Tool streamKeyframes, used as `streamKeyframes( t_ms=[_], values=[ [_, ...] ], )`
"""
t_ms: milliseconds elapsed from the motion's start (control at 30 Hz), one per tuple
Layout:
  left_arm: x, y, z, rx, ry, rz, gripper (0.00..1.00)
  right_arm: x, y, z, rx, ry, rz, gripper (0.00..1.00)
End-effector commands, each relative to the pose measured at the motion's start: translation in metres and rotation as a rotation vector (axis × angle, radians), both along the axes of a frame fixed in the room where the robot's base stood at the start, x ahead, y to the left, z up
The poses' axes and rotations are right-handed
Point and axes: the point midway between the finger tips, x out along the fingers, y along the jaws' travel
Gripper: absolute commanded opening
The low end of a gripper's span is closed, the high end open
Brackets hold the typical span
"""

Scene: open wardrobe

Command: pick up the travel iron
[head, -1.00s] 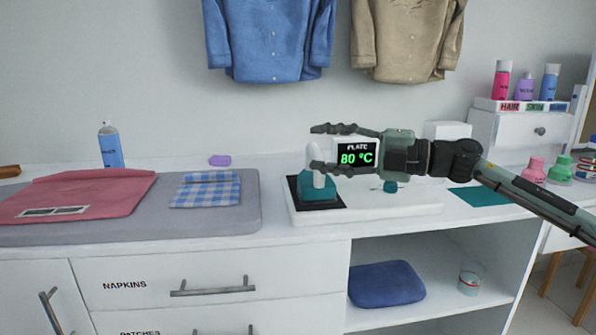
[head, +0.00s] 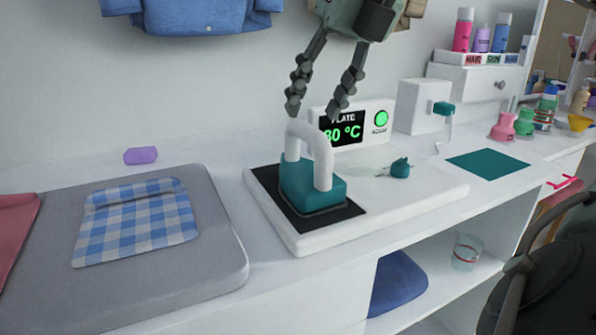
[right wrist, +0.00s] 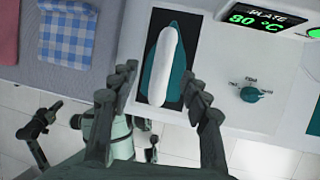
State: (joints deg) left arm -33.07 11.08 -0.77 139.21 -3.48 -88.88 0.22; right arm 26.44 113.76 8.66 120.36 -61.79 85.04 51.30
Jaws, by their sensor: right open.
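The travel iron (head: 313,188) has a teal body and a white arched handle. It stands on a black pad on the white heating unit (head: 405,205), whose display reads 80 °C. It also shows from above in the right wrist view (right wrist: 160,62). My right gripper (head: 317,108) is open and empty, fingers pointing down, just above the handle. In the right wrist view its fingertips (right wrist: 160,78) lie on either side of the iron in the picture. Dark jointed parts at the lower left of that view look like my left gripper (right wrist: 40,125); its jaws are unclear.
A grey mat (head: 215,275) with a blue checked cloth (head: 135,220) lies left of the unit. A teal knob (head: 400,168) and a green button (head: 381,118) are on the unit. A white box (head: 415,105) stands behind right. A purple block (head: 141,155) lies at the back.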

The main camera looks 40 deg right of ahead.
Motion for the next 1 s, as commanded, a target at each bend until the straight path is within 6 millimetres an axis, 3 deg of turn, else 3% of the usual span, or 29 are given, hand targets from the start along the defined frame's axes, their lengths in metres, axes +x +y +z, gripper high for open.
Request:
streamKeyframes(
  t_ms=[333,667,1000],
  values=[
    [-0.004,0.0,0.01,0.005,-0.006,0.002,0.0,0.014,0.001,-0.047,0.005,0.001,0.003,0.47],
    [-0.003,0.001,0.013,0.006,-0.013,0.003,0.0,0.018,0.002,-0.055,0.005,-0.003,0.002,0.47],
    [-0.004,0.001,0.011,0.006,-0.007,0.003,0.0,0.018,0.002,-0.055,0.005,-0.002,0.003,0.07]
  ],
)
